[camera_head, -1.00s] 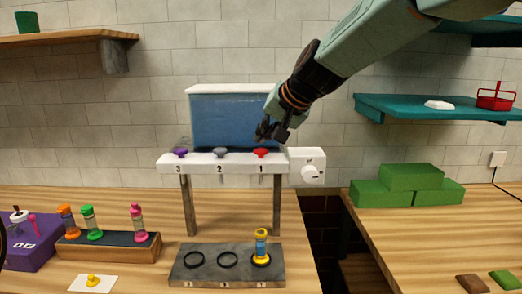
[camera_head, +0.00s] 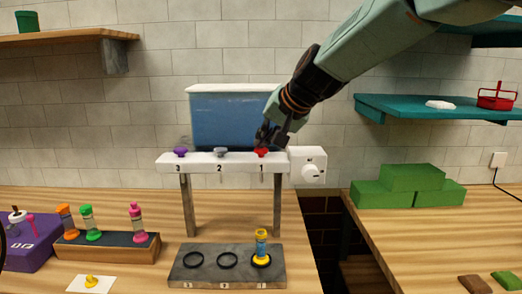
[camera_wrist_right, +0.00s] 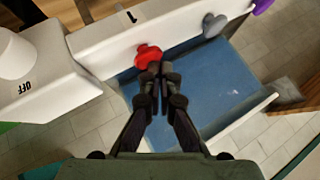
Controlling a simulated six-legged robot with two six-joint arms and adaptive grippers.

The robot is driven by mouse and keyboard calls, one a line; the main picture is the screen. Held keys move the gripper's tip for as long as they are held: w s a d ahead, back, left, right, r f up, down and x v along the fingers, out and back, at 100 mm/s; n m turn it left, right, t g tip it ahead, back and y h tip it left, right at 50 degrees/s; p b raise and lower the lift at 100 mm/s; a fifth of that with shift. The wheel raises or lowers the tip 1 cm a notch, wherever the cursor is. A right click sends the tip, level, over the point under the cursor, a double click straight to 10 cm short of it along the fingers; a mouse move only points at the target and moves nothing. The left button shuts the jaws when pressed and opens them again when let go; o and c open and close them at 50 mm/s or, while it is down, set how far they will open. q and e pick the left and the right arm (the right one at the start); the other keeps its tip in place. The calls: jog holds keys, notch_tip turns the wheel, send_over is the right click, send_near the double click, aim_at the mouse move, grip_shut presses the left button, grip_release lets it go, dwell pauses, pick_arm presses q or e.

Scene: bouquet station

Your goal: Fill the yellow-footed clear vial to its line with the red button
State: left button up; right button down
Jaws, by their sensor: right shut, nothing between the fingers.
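The yellow-footed vial (camera_head: 261,246) stands upright in the ring under spout 1, on the grey base plate (camera_head: 189,275). Its body looks blue and its top yellow; its line and fill level are too small to read. The red button (camera_head: 262,153) sits on the white dispenser bar above 1, and it also shows in the right wrist view (camera_wrist_right: 148,56). My right gripper (camera_head: 264,143) is shut and empty, its fingertips (camera_wrist_right: 160,68) right at the red button; I cannot tell whether they touch it. My left gripper is not in view.
A blue-filled tank (camera_head: 232,118) stands behind the bar, with grey (camera_head: 220,152) and purple (camera_head: 181,152) buttons to the left. A white dial box (camera_head: 307,164) adjoins at the right, marked OFF in the wrist view. A rack (camera_head: 108,246) of coloured vials stands left. Green blocks (camera_head: 410,186) sit right.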

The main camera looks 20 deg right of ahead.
aim_at(264, 149)
jog(key=shift+f+b, duration=0.35)
jog(key=shift+f, duration=0.15)
dwell(0.4)
jog(key=shift+r, duration=0.15)
jog(key=shift+r+p, duration=0.9)
jog(key=shift+p, duration=0.1)
jog(key=shift+r, duration=0.1)
jog(key=shift+r+p, duration=0.55)
notch_tip(264, 149, up, 4)
jog(key=p, duration=0.3)
jog(key=shift+f, duration=0.15)
dwell(0.9)
